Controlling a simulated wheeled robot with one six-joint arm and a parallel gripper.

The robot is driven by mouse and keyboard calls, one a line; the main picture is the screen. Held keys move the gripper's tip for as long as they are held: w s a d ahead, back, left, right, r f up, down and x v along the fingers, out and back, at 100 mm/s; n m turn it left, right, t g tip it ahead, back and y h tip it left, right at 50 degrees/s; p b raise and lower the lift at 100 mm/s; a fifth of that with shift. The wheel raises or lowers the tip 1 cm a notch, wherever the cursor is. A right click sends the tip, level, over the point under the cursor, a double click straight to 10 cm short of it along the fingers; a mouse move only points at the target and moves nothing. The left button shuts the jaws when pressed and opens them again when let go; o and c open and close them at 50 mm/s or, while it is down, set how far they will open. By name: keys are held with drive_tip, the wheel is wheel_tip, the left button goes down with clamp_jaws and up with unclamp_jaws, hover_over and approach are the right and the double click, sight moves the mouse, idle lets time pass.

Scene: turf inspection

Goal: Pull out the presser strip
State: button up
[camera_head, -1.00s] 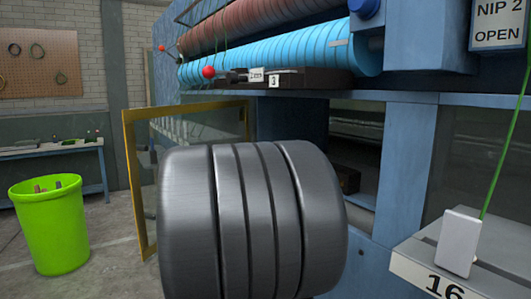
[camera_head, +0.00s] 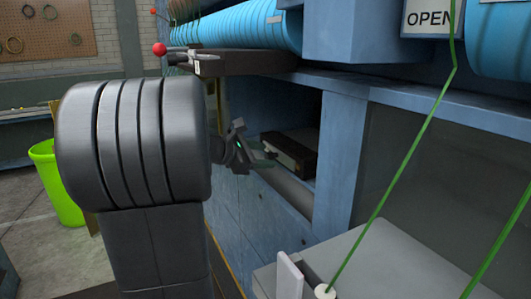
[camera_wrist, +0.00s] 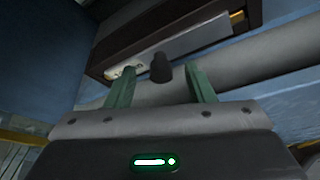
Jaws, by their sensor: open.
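A dark bar-like unit (camera_head: 292,150) sits inside the opening of the blue machine frame, just past my gripper. In the wrist view it carries a light grey strip (camera_wrist: 195,42) along its face, which looks like the presser strip. A dark round knob (camera_wrist: 161,68) stands out in front of it. My gripper (camera_head: 262,157) is open, reaching into the opening from the left. In the wrist view, its two green fingers (camera_wrist: 160,82) are either side of the knob, with gaps visible. I cannot tell whether the knob is fixed to the strip.
A grey roller or bar (camera_wrist: 250,72) runs below the unit, close to my fingers. Blue-wrapped rolls (camera_head: 235,30) and a dark ledge (camera_head: 240,62) are above. A grey box with a green cord (camera_head: 340,265) stands at front right. A green bin (camera_head: 58,185) is at left.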

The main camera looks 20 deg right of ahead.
drive_tip(key=shift+w+d+f, duration=0.25)
drive_tip(key=shift+d, duration=0.35)
drive_tip(key=shift+c, duration=0.4)
clamp_jaws()
